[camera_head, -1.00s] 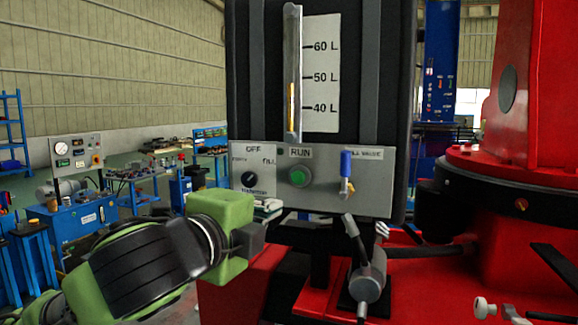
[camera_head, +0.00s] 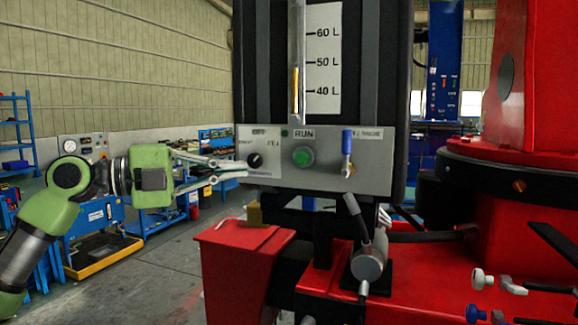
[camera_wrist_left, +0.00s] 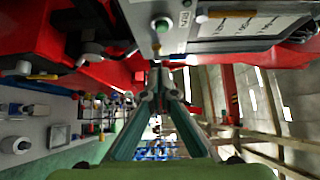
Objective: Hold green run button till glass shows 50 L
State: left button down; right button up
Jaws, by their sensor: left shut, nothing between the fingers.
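The green run button (camera_head: 303,157) sits under the RUN label on the grey control panel (camera_head: 375,178), with nothing touching it. Above it stands the sight glass (camera_head: 296,85), whose yellow column tops out just below the 50 L mark of the white scale (camera_head: 323,75). My left gripper (camera_head: 243,173) is shut and empty, its tips at the panel's lower left edge, below and left of the black selector knob (camera_head: 254,160). Whether the tips touch the panel is unclear. In the left wrist view the closed tips (camera_wrist_left: 157,66) lie beside the panel (camera_wrist_left: 172,46). My right gripper is out of view.
A blue-handled valve (camera_head: 347,146) sticks out right of the button. The red base (camera_head: 245,260) lies below my left gripper. Open floor (camera_head: 170,280) and a blue bench (camera_head: 95,225) lie to the left.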

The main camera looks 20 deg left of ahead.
pick_arm(q)
jog(key=shift+a+r, duration=0.2)
jog(key=shift+w, duration=0.1)
jog(key=p, duration=0.8)
send_near(307, 159)
jog(key=x, duration=0.5)
jog(key=shift+w+d+f, duration=0.1)
jog(key=shift+w+d, duration=0.05)
jog(key=shift+w, duration=0.15)
